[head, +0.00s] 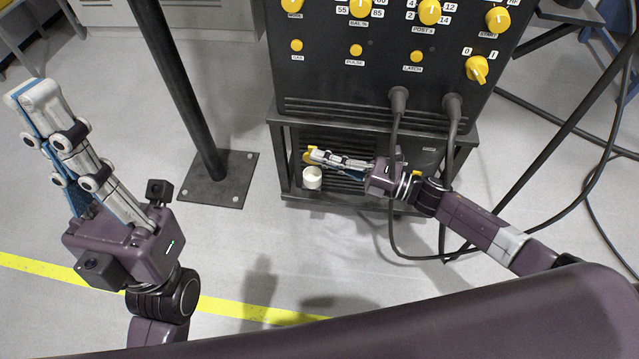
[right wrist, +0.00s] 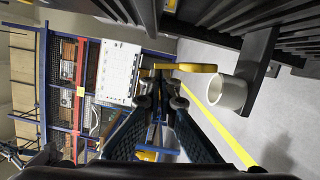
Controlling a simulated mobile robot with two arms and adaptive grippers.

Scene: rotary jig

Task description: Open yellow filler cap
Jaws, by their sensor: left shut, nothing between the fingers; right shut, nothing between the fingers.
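The yellow filler cap (head: 308,156) is at the left side of the lower black unit. In the right wrist view, the yellow piece (right wrist: 195,68) shows as a thin bar in front of my fingertips. A white round neck (head: 312,180) stands just below it, its top uncovered; it also shows in the right wrist view (right wrist: 229,93). My right gripper (head: 316,156) is shut and empty, with its tips right beside the yellow cap. I cannot tell whether they touch. My left gripper (head: 32,98) is shut and empty, far left over the floor.
A black panel with yellow knobs (head: 477,69) stands above the lower unit. Thick cables (head: 395,150) hang from it close to my right arm. A black post (head: 180,80) on a floor plate stands to the left. The floor between post and unit is clear.

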